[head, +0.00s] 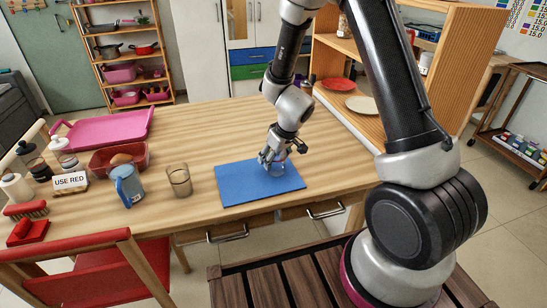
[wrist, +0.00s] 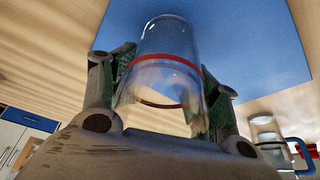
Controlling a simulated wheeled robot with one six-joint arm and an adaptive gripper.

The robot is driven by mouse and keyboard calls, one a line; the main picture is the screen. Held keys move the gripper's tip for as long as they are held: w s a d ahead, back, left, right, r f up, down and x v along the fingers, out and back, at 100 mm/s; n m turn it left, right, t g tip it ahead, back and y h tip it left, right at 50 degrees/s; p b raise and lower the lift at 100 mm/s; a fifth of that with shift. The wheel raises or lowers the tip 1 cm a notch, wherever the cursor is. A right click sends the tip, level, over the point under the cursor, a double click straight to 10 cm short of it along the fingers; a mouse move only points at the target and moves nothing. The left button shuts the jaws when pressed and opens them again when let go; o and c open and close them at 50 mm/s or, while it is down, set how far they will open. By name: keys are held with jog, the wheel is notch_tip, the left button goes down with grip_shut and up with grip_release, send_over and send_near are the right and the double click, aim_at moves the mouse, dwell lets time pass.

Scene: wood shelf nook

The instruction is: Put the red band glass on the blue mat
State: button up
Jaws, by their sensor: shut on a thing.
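The red band glass (wrist: 168,62) is clear with a red ring around it, and it sits between the two fingers of my gripper (wrist: 160,90) in the wrist view. My gripper is shut on it. In the head view, my gripper (head: 281,157) is over the right part of the blue mat (head: 238,187), and the glass (head: 277,169) shows faintly below the fingers, partly hidden. The mat also fills the background in the wrist view (wrist: 265,45). The glass is at or just above the mat; I cannot tell whether it touches.
A plain glass (head: 179,181) and a blue mug (head: 128,186) stand left of the mat. Further left are a red bin (head: 105,167), a "USE RED" sign (head: 70,182) and a pink tray (head: 105,130). A wooden shelf (head: 360,122) borders the table's right side. The table behind the mat is clear.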

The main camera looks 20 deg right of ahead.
jog(key=shift+f, duration=0.1)
jog(key=o, duration=1.2)
jog(key=s+d+r+m, duration=0.1)
jog(key=s+d+r, duration=0.25)
jog(key=r, duration=0.45)
jog(key=s+d+r, duration=0.2)
jog(key=s+r, duration=0.3)
jog(key=r, duration=0.3)
jog(key=s+d+r+m, duration=0.1)
jog(key=s+d+r, duration=0.25)
jog(key=r, duration=0.45)
jog(key=s+d+r+m, duration=0.1)
jog(key=s+d+r, duration=0.1)
jog(key=s, duration=0.3)
jog(key=s+d+r+m+h, duration=0.1)
jog(key=s+d+r, duration=0.1)
jog(key=s, duration=0.3)
jog(key=s+d+r+m+h, duration=0.1)
jog(key=s+d+r, duration=0.1)
jog(key=s, duration=0.4)
jog(key=shift+d+r, duration=0.25)
jog(key=shift+r, duration=0.15)
jog(key=shift+w, duration=0.1)
